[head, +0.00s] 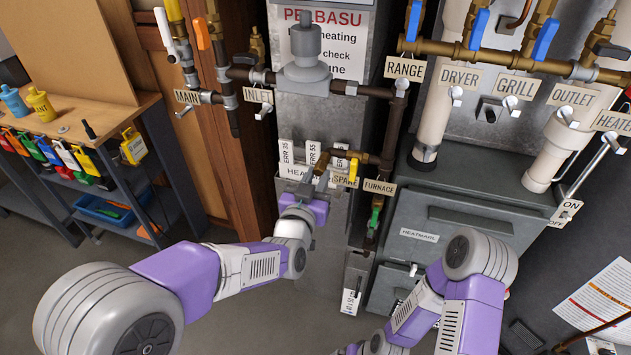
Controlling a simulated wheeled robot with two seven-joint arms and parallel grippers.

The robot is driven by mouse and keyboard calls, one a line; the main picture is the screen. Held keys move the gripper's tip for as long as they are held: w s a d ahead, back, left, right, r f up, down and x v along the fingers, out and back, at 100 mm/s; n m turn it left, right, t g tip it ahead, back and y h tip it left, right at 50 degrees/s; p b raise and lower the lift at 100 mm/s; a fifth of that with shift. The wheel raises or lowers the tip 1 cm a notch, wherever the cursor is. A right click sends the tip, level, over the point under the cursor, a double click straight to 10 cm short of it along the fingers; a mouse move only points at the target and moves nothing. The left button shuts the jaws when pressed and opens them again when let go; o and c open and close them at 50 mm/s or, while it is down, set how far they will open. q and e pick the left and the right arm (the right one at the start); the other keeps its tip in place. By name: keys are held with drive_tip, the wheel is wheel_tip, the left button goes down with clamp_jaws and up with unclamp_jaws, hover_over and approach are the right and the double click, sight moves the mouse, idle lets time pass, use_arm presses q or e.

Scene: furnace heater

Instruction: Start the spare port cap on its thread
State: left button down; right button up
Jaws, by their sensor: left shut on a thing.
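My left gripper (318,181) is raised in front of the grey furnace cabinet, just left of the SPARE label (344,181). It is shut on a small brass-coloured piece, which looks like the spare port cap (321,180). The fingers hide most of it. The brass spare port pipe (323,160) is right above the fingertips, with a yellow valve handle (353,170) to its right. I cannot tell whether the cap touches the port's thread. My right arm is at the lower right, and its gripper is out of the picture.
A dark vertical pipe (391,130) runs close on the right, with the FURNACE label (379,187) and a green handle (375,215) below. White ERR tags (312,151) hang behind the gripper. A wooden post (205,135) and a workbench (110,112) stand left.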

use_arm(q)
drive_tip(key=c, duration=0.8)
unclamp_jaws()
drive_tip(key=shift+s, duration=0.1)
drive_tip(key=p+v, duration=0.1)
drive_tip(key=v, duration=0.6)
drive_tip(key=shift+s, duration=0.2)
